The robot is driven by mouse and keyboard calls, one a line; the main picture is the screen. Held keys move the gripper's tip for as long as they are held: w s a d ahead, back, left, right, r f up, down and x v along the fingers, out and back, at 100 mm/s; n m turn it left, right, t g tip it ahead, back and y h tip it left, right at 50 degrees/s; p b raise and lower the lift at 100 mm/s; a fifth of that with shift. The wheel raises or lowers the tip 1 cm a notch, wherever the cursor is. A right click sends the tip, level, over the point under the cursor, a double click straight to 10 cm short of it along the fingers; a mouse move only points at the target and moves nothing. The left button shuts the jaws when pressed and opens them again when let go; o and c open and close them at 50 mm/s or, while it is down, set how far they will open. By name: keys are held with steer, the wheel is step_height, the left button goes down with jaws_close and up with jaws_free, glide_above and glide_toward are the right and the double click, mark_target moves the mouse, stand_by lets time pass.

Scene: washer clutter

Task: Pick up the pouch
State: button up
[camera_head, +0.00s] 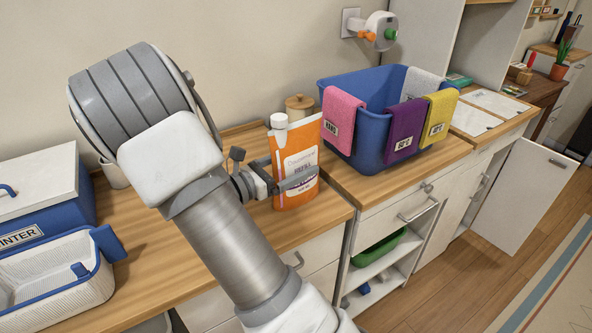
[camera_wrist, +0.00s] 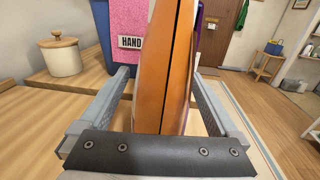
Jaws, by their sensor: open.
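An orange pouch (camera_head: 296,160) with a white cap and a printed white label stands upright on the wooden counter. My gripper (camera_head: 285,182) is at its lower half, with a finger showing across its front. In the wrist view the pouch (camera_wrist: 165,70) rises edge-on between the two spread fingers of my gripper (camera_wrist: 160,95). Gaps show between the pouch and the fingers on both sides, so it looks ungripped. My arm hides part of the counter to the left of the pouch.
A blue tub (camera_head: 372,125) with pink, purple and yellow cloths stands right of the pouch. A lidded beige jar (camera_head: 299,107) is behind it. A white basket (camera_head: 60,275) and a blue box (camera_head: 45,212) are at the left. A cabinet door (camera_head: 525,195) hangs open.

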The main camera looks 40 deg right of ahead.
steer(key=shift+d, duration=0.1)
steer(key=shift+c, duration=0.2)
jaws_close()
